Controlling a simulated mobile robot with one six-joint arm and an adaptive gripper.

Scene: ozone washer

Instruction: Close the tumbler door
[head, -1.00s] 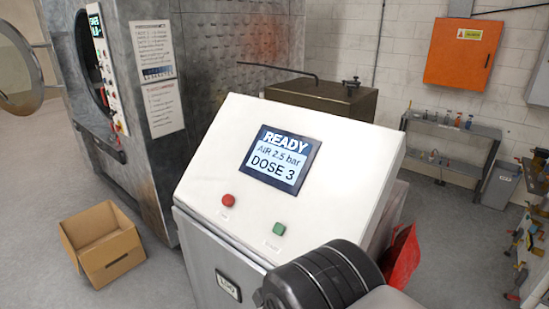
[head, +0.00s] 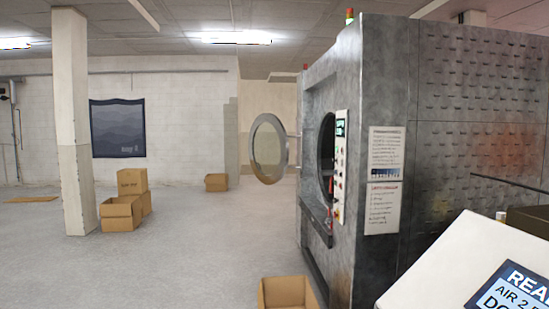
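The tumbler (head: 385,140) is a large grey metal machine right of centre in the head view. Its round door (head: 269,148), a metal ring with a glass pane, stands swung open to the left of the machine's front. The dark round opening (head: 327,155) shows edge-on in the front face. A control panel (head: 340,165) with a small screen and coloured buttons is beside the opening. My gripper is not in view.
A white console (head: 450,270) with a screen fills the lower right. An open cardboard box (head: 287,293) lies on the floor before the tumbler. More boxes (head: 120,213) stand by a pillar (head: 73,120) at left. The floor between is clear.

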